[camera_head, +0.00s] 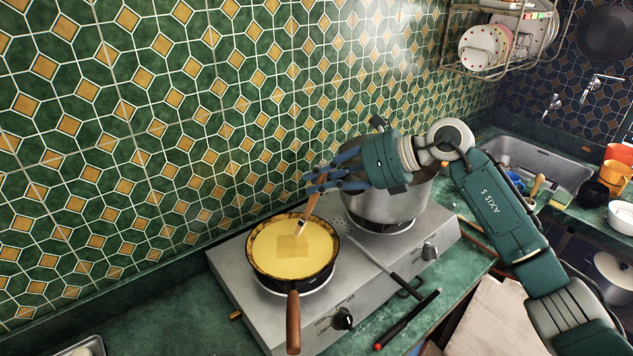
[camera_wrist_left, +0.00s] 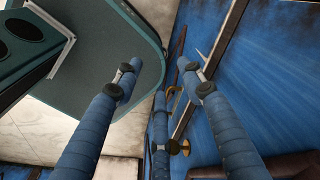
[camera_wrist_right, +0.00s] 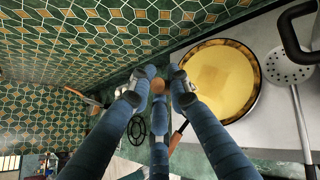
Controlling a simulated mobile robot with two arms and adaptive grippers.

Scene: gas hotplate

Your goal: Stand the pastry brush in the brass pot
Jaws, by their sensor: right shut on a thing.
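The pastry brush (camera_head: 308,208) is in my right gripper (camera_head: 322,180), in the head view. Its wooden handle slants down out of the blue fingers, and its lower end is over the yellow-filled pan (camera_head: 275,236). I cannot tell whether it touches the filling. In the right wrist view, a round wooden end (camera_wrist_right: 158,86) shows between the fingertips. My left gripper (camera_wrist_left: 163,78) shows only in its own wrist view. Its fingers are apart, with nothing between them. I cannot clearly make out the brass pot; a small container with a wooden handle (camera_head: 537,185) stands near the sink.
The pan sits on the hotplate's (camera_head: 235,270) left burner. A large steel pot (camera_head: 385,207) stands on the right burner, under my right arm. A skimmer (camera_head: 375,255) lies across the hotplate. A sink (camera_head: 545,160), orange cups (camera_head: 615,170) and a dish rack (camera_head: 500,45) are at right.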

